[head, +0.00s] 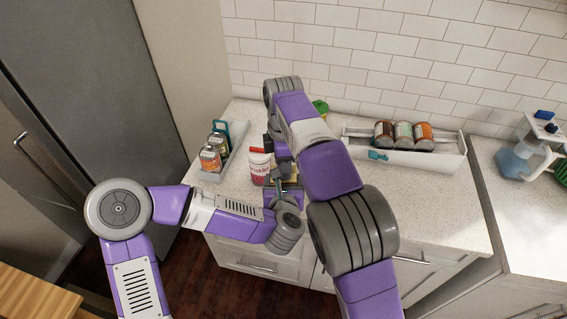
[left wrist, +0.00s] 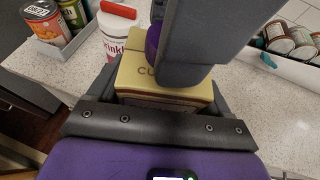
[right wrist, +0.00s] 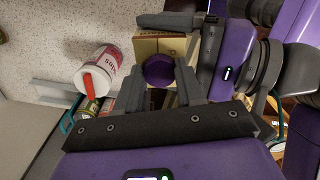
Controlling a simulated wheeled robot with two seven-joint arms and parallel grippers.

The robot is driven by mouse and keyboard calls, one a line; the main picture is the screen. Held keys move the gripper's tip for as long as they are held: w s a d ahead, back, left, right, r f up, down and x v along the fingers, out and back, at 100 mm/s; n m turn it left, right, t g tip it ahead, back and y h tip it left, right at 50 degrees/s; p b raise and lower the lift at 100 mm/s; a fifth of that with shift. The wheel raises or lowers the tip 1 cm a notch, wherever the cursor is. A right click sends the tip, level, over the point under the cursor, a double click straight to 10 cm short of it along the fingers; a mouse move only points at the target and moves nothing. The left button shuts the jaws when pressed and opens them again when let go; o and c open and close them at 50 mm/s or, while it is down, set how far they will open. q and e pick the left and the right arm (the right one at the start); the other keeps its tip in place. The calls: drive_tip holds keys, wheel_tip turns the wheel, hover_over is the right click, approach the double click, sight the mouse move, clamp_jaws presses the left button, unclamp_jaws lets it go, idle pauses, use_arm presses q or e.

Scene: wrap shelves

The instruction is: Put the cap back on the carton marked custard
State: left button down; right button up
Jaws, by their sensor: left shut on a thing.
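The yellow carton (left wrist: 165,80), with a label that begins "CU", stands on the counter; in the head view the arms mostly hide it. My left gripper (left wrist: 160,92) is shut on the carton, with a finger on each side. The round purple cap (right wrist: 158,70) sits between the fingertips of my right gripper (right wrist: 160,76), which is shut on it. The cap also shows partly in the left wrist view (left wrist: 152,42), beside the grey right gripper at the carton's top. I cannot tell whether the cap touches the carton.
A white and pink tub (head: 259,168) with a red top stands close left of the carton. A tray (head: 238,148) with several cans is further left. A long white tray (head: 450,158) with cans is at the back right. A green-topped item (head: 320,106) stands behind my right arm.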

clamp_jaws()
drive_tip(key=m, duration=1.1)
drive_tip(key=shift+m, duration=0.3)
drive_tip(key=m, duration=1.2)
drive_tip(key=shift+m, duration=0.4)
drive_tip(key=o, duration=0.6)
unclamp_jaws()
drive_tip(key=shift+r, duration=2.2)
